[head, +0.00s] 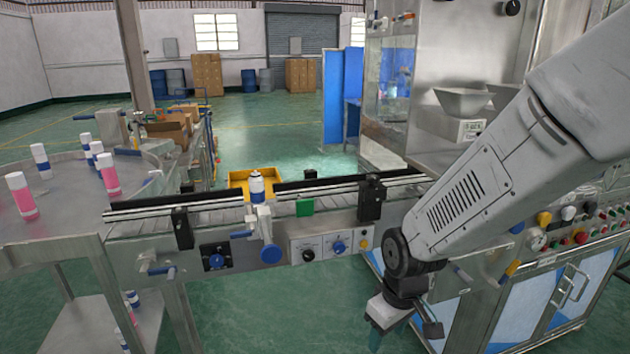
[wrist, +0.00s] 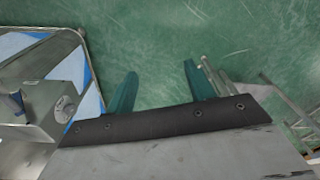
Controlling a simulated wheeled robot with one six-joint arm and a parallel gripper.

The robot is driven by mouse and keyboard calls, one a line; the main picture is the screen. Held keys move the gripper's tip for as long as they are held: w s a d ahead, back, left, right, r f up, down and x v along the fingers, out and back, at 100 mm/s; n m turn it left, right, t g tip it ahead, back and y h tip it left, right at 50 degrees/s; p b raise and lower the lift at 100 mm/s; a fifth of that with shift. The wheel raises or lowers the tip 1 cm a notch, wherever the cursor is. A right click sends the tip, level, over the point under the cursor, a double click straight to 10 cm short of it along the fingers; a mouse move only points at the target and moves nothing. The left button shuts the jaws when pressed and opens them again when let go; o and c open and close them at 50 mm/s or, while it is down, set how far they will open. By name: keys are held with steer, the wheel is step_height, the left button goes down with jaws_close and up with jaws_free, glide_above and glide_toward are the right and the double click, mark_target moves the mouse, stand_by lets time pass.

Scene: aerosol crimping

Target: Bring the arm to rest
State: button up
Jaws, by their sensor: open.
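My arm reaches in from the right in the head view, and its end hangs down in front of the conveyor. My gripper (wrist: 158,88) shows in the wrist view with its two green fingers apart and nothing between them. Green floor lies beyond the fingertips. In the head view the gripper (head: 376,338) points down near the bottom edge, and only part of it shows.
A conveyor (head: 340,203) runs across the middle with a can (head: 257,187) on it. A yellow tray (head: 240,179) is behind the can. A round table (head: 70,200) at left holds several cans. A control cabinet (head: 520,308) stands at right, close to my arm.

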steer(key=s+d+r+m, duration=0.3)
steer(key=s+d+r, duration=0.3)
steer(key=s+r, duration=0.2)
steer(key=s+d+r+m, duration=0.4)
steer(key=s+d+r, duration=0.2)
steer(key=s+r, duration=0.3)
step_height(320, 180, up, 2)
steer(key=shift+s+d+r+t+h, duration=0.2)
steer(key=shift+d+t+h, duration=0.05)
steer(key=shift+t+h, duration=0.05)
